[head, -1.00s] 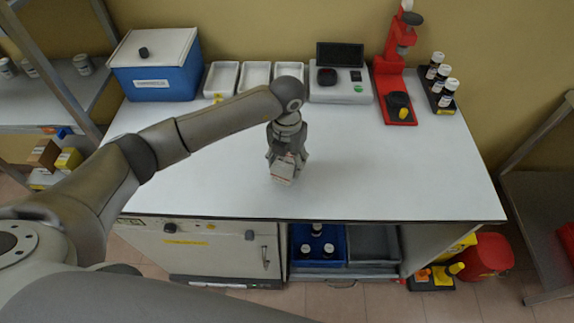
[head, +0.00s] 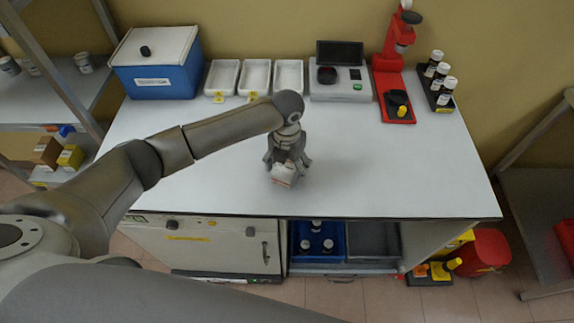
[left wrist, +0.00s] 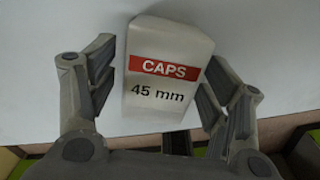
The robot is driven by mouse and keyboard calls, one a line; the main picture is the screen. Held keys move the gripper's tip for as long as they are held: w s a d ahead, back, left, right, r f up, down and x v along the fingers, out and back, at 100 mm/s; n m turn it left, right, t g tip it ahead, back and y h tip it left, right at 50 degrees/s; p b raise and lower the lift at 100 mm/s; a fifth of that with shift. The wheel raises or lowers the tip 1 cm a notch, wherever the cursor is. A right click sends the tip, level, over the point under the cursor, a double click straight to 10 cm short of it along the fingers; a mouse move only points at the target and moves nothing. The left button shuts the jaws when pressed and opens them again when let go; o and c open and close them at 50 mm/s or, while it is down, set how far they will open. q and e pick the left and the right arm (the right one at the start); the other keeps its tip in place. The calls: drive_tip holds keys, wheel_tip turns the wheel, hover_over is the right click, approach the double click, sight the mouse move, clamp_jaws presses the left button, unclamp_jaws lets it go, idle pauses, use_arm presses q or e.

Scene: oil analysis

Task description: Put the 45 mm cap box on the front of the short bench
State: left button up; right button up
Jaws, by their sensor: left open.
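The 45 mm cap box (head: 284,174) is a small white box with a red band. In the left wrist view the cap box (left wrist: 164,72) reads "CAPS 45 mm" and rests on the white bench top. My left gripper (head: 287,165) is open around it, near the front of the short bench (head: 400,185). In the left wrist view the fingers of my left gripper (left wrist: 162,85) stand on both sides of the box, with a gap visible on each side. My right gripper is not in view.
Along the back stand a blue cooler box (head: 155,75), white trays (head: 257,77), a scale (head: 340,85), a red stand (head: 394,85) and a rack of bottles (head: 438,85). The bench top around the box is clear. Below are a blue crate (head: 302,243) and a grey tray (head: 372,240).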

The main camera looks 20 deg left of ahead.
sight(287, 165)
use_arm(q)
drive_tip(key=shift+r, duration=0.1)
drive_tip(key=shift+r, duration=0.2)
wheel_tip(287, 165, up, 12)
drive_tip(key=b, duration=0.3)
drive_tip(key=shift+b, duration=0.4)
drive_tip(key=shift+f, duration=0.15)
